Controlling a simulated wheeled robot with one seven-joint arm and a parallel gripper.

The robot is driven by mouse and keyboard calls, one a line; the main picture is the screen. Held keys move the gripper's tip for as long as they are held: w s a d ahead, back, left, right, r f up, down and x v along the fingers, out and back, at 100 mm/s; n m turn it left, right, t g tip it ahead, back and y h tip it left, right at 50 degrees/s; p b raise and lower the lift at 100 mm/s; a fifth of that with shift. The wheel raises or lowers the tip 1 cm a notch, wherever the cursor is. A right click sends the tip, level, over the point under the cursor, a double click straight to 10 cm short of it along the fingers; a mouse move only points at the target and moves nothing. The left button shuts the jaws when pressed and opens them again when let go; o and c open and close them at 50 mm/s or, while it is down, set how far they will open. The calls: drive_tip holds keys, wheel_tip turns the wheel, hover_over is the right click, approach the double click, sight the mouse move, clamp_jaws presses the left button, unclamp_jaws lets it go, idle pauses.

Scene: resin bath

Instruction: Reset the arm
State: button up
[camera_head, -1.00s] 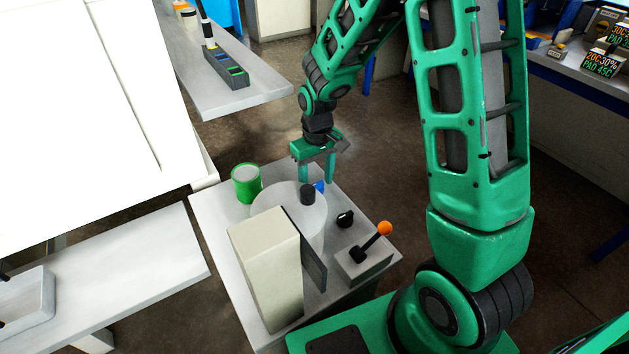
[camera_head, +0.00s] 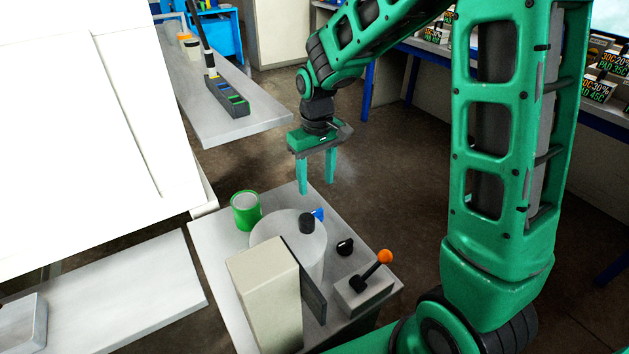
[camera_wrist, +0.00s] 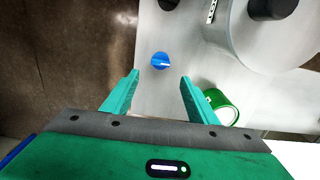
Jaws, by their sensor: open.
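My gripper (camera_head: 317,178) is open and empty, with its two green fingers pointing down above the far edge of the grey bench (camera_head: 212,232). It also shows in the wrist view (camera_wrist: 155,92), its fingers apart with nothing between them. A small blue object (camera_head: 318,214) lies below, beside the round grey drum with a dark knob (camera_head: 270,235). In the wrist view the blue object (camera_wrist: 160,61) sits on the bench beyond the fingertips. My gripper touches nothing.
A green can (camera_head: 246,212) stands left of the drum. A beige box (camera_head: 265,290), a small black knob (camera_head: 345,247) and an orange-topped lever (camera_head: 384,257) stand on the bench. A shelf (camera_head: 210,125) with a slotted dark block (camera_head: 226,101) is at the upper left. Open floor lies to the right.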

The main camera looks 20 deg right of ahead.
drive_tip(key=shift+d, duration=0.1)
drive_tip(key=s+d+r+m, duration=0.4)
drive_tip(key=s+d+r, duration=0.3)
drive_tip(key=s+d, duration=0.6)
drive_tip(key=s+d+m, duration=0.2)
drive_tip(key=s, duration=0.5)
drive_tip(key=s+d+r+m, duration=0.1)
drive_tip(key=s+d+m, duration=0.1)
drive_tip(key=s, duration=0.6)
drive_tip(key=shift+s+r+m, duration=0.2)
drive_tip(key=shift+s+m, duration=0.05)
drive_tip(key=shift+m, duration=0.15)
drive_tip(key=shift+w+f, duration=0.25)
drive_tip(key=shift+w, duration=0.4)
